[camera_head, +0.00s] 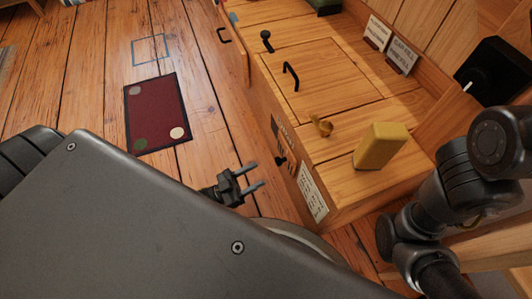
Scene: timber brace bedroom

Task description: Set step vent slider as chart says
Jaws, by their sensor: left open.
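The vent slider shows as a small black knob (280,160) on the front face of the wooden step. Dark vent slots and a pale marked strip (284,133) sit around it, too small to read. A white chart (312,193) with lines of print is fixed on the same face, to the right of the knob; its text is not legible. My left gripper (259,174) is open and empty, its two fingers pointing right toward the knob with a small gap between. My right arm comes in at the right edge, but its gripper does not show.
The step top (345,110) carries a hatch with a black handle (290,76), a black knob lever (267,40), a brass piece (321,125) and a yellow block (381,146). Label cards (402,56) stand behind. A dark red mat (157,112) lies on open floor at left.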

